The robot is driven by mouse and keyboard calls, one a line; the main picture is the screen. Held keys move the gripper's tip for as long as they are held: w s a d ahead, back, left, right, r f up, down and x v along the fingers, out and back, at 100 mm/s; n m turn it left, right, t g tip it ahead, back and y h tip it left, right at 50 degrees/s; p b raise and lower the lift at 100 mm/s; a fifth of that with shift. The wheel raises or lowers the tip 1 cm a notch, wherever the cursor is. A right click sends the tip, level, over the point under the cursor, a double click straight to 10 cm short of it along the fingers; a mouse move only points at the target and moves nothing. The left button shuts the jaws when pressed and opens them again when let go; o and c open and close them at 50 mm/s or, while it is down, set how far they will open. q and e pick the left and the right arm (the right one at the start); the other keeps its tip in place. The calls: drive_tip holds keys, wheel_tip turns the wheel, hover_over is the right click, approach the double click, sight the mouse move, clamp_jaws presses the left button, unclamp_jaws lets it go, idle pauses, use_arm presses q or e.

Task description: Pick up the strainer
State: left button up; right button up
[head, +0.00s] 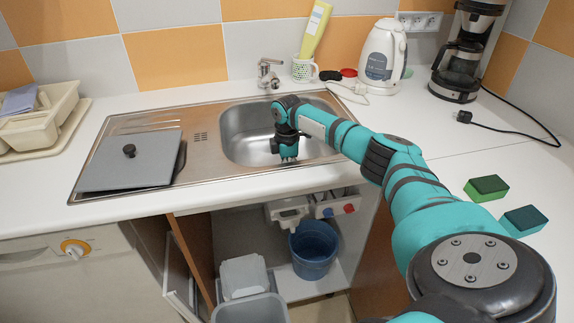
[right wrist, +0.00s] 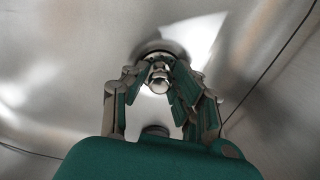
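The strainer (right wrist: 158,74) is a small shiny metal piece with a rounded knob, at the drain in the sink floor in the right wrist view. A dark ring shows around its far side. My right gripper (right wrist: 161,84) points down at it, with green-padded fingers on both sides of the knob and a gap between them. The fingers look open; whether any of them touches the knob is not clear. In the head view my right gripper (head: 288,157) reaches down into the sink basin and hides the strainer. My left gripper is not in view.
The steel sink (head: 235,133) has a faucet (head: 268,75) behind it and a grey square lid (head: 130,160) on its drainboard. A kettle (head: 383,58), a coffee maker (head: 463,55) and a patterned cup (head: 304,69) stand behind. Two green sponges (head: 486,188) lie at right.

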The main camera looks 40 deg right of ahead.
clamp_jaws()
wheel_tip(320, 180, up, 10)
drive_tip(key=shift+r, duration=0.1)
idle(0.5)
